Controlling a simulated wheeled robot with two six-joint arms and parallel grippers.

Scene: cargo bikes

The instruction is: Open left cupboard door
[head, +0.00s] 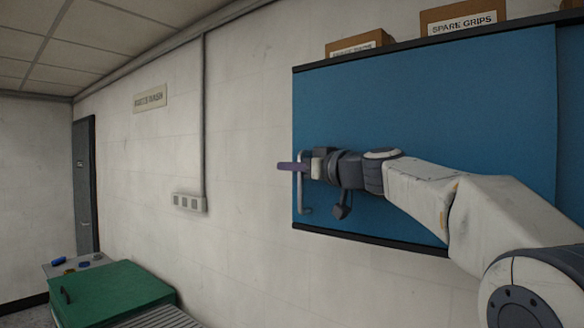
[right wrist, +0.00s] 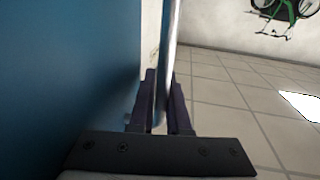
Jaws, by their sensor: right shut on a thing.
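The blue left cupboard door (head: 400,100) hangs on the wall in the head view and looks closed. It also fills the left of the right wrist view (right wrist: 65,80). A silver bar handle (head: 302,200) stands upright near the door's left edge. My right gripper (head: 292,166) is at the upper part of the handle, its purple fingers around the bar. In the right wrist view the handle (right wrist: 168,60) runs between the two fingers, and the gripper is shut on it. My left gripper is in neither view.
Boxes stand on top of the cupboard, one labelled SPARE GRIPS (head: 462,20). A green-lidded box (head: 115,293) is at the lower left. A socket strip (head: 188,202) is on the wall. The wall left of the door is free of large objects.

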